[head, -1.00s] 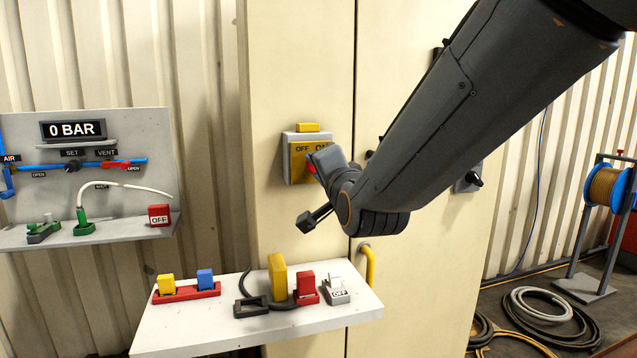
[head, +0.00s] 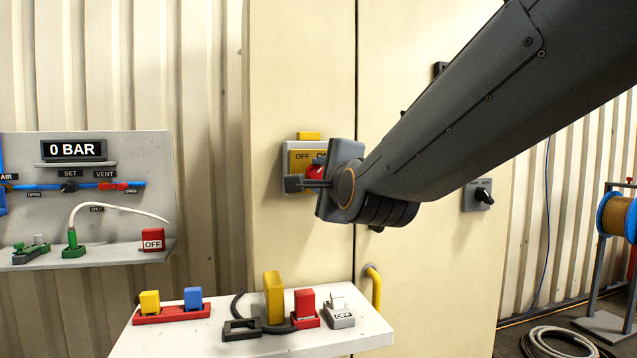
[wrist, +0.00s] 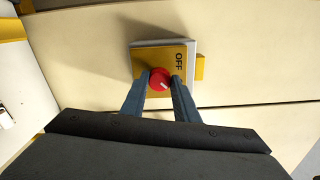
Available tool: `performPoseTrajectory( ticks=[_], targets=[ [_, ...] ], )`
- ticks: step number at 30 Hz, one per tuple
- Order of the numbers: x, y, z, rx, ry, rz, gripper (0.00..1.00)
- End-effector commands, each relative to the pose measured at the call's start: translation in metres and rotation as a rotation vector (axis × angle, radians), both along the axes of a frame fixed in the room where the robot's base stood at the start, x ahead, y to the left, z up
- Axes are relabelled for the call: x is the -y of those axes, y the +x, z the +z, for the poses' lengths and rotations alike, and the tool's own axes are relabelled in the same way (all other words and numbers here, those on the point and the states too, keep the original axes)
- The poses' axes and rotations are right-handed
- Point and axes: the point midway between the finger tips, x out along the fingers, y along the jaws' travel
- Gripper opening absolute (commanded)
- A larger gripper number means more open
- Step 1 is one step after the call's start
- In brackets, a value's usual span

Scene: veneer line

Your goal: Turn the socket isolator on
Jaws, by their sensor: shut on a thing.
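A rotary isolator with a yellow plate (head: 297,160) marked OFF and ON is fixed to the cream cabinet, with a red knob (head: 314,172). In the wrist view the knob (wrist: 160,78) sits between the two fingers of my gripper (wrist: 161,84), which is shut on it. The plate (wrist: 150,58) shows OFF there; the ON label is hidden. A pale mark shows on the knob's face. In the head view my gripper (head: 312,177) covers the right part of the plate and much of the knob.
A yellow handle (head: 374,288) stands on the cabinet. A black-knobbed switch (head: 482,196) is to the right. An air panel (head: 120,200) reading 0 BAR is at left.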

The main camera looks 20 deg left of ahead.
Motion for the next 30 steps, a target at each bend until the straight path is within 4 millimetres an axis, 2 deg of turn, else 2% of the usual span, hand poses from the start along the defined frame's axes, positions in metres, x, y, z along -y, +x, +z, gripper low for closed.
performPoseTrajectory(
  ticks=[13,14,17,26,30],
  targets=[
    [0.0001,-0.0004,-0.0020,-0.010,0.008,0.000,0.05],
    [0.0001,-0.0004,-0.0021,-0.010,0.008,0.000,0.29],
    [0.0000,-0.0003,-0.0017,-0.008,0.008,0.000,0.46],
    [0.0002,-0.0007,-0.0007,-0.007,0.008,0.000,0.46],
    [0.0045,-0.0082,0.0002,-0.005,0.009,0.001,0.46]
  ],
)
